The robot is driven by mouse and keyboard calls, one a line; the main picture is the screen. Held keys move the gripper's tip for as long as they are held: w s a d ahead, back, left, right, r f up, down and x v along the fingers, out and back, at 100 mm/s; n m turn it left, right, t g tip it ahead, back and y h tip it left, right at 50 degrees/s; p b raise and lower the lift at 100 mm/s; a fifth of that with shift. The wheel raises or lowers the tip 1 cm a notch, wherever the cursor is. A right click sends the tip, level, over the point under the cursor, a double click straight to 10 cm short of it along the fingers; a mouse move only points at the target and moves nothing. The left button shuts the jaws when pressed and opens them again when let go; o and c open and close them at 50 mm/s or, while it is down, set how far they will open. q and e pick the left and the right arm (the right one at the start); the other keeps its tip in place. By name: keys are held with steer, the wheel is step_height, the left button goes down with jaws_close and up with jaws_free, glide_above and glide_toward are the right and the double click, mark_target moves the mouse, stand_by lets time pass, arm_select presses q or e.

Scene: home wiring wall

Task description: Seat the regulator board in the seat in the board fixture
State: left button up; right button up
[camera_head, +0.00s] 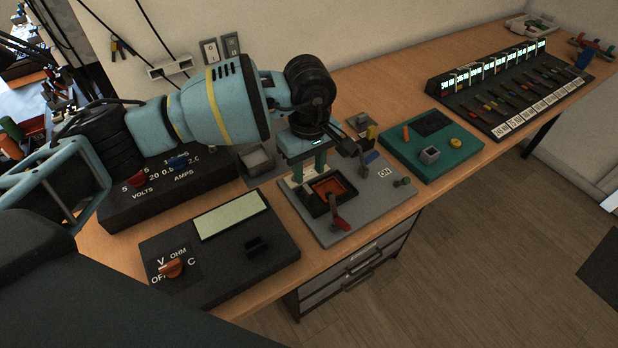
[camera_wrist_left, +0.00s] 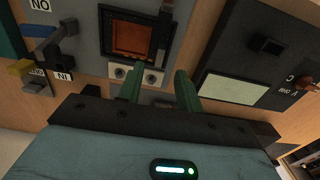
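The board fixture (camera_head: 372,208) is a grey plate on the bench. On it, a black square frame (camera_head: 318,205) forms the seat and surrounds an orange-brown square (camera_head: 328,188). I cannot tell whether that square is the regulator board or the seat floor; no separate regulator board is clear. The frame also shows in the left wrist view (camera_wrist_left: 106,30), with the orange-brown square (camera_wrist_left: 131,40) in it. My left gripper (camera_head: 308,176) points down by the seat's far edge. Its green fingers (camera_wrist_left: 160,80) are apart with nothing visible between them. My right gripper is in neither view.
A red-handled lever (camera_head: 341,222) stands at the seat's near corner. A black meter (camera_head: 222,250) lies to the left, a power supply (camera_head: 165,185) behind it. A green board (camera_head: 432,143) and a slider panel (camera_head: 515,85) are to the right. Bare wood borders the fixture.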

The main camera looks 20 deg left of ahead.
arm_select(q)
steer(key=shift+r, duration=0.9)
